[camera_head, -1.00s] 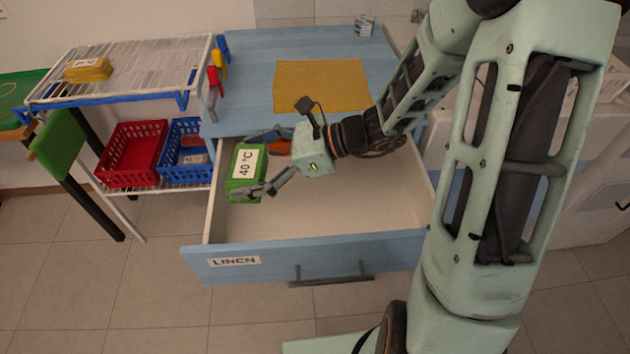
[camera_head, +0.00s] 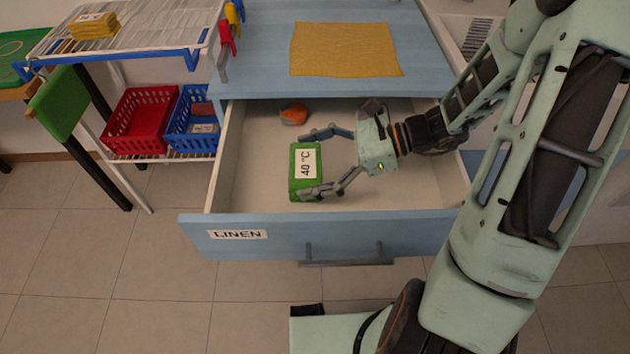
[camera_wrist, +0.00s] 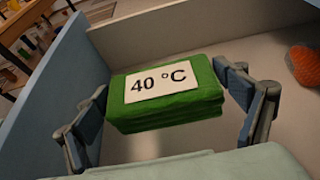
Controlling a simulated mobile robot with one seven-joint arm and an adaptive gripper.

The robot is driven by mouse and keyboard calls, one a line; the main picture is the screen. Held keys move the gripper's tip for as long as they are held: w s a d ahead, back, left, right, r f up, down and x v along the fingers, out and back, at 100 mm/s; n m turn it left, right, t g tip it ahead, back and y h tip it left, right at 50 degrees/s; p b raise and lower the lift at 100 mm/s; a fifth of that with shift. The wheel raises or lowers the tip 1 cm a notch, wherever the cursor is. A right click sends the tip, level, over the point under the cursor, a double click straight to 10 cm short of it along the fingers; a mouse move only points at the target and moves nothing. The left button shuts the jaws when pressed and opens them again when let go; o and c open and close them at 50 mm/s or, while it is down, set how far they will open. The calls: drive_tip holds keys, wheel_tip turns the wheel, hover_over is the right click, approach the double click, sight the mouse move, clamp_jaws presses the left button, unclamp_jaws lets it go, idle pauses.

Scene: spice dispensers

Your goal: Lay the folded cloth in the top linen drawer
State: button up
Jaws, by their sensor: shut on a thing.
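The folded green cloth (camera_head: 294,172) has a white "40 °C" label and also shows in the wrist view (camera_wrist: 165,117). My gripper (camera_head: 310,166) is shut on it, with one finger on each side. The cloth is within the outline of the open top drawer, whose blue front (camera_head: 330,232) reads "LINEN". It is left of the drawer's middle, apart from the left wall. I cannot tell whether its underside touches the drawer floor.
An orange and grey thing (camera_head: 293,114) lies at the back left of the drawer. The drawer floor to the right looks bare. A yellow cloth (camera_head: 345,50) lies on the blue top above. A red basket (camera_head: 138,122) and a blue basket (camera_head: 192,128) stand left of the drawer.

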drive_tip(key=shift+d+f, duration=0.65)
drive_tip(key=shift+f, duration=0.2)
drive_tip(key=shift+d+f+b, duration=0.2)
drive_tip(key=shift+f+b, duration=0.45)
drive_tip(key=shift+f, duration=1)
drive_tip(key=shift+f, duration=0.15)
drive_tip(key=o, duration=1)
drive_tip(key=shift+d+r, duration=0.2)
drive_tip(key=shift+r, duration=0.05)
drive_tip(key=p+v, duration=0.2)
drive_tip(key=v, duration=0.9)
drive_tip(key=shift+d+r, duration=0.1)
drive_tip(key=shift+d, duration=0.2)
